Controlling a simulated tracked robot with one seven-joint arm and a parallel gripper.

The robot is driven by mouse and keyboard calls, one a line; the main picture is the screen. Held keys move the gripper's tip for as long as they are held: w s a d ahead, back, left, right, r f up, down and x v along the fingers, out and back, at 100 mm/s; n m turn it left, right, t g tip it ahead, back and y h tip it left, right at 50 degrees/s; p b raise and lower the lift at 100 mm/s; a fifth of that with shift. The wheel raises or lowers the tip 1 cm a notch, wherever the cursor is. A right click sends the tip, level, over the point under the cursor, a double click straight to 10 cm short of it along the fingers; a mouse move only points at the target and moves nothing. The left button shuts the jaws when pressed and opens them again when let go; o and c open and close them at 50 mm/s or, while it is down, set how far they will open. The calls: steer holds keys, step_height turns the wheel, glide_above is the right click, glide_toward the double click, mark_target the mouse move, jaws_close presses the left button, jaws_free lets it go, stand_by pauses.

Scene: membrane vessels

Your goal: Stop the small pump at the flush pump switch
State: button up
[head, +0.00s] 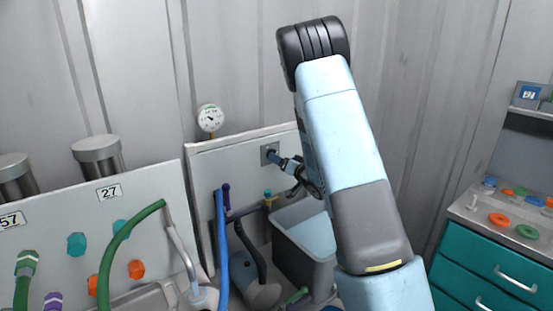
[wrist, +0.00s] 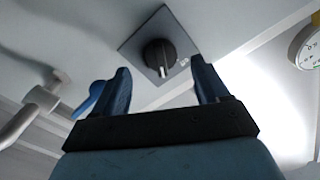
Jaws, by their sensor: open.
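The flush pump switch is a black rotary knob (wrist: 158,54) on a grey square plate (wrist: 136,42) on the pale panel. The knob carries a white mark, and a small label beside it is too small to read. In the head view the switch plate (head: 264,149) is on the back panel, partly covered by my gripper (head: 277,157). My gripper (wrist: 160,70) is open, with one blue finger on each side of the knob in the wrist view. I cannot tell whether the fingers touch it. The pump (head: 262,293) seems to be the grey cylinder below.
A round gauge (head: 210,118) stands above the panel, left of the switch. Blue hose (head: 222,250), purple and yellow valves and a grey tank (head: 295,250) lie below. A teal drawer cabinet (head: 490,275) is at right.

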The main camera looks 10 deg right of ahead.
steer(key=shift+x, duration=1.95)
steer(key=shift+d, duration=0.1)
steer(key=c, duration=1.1)
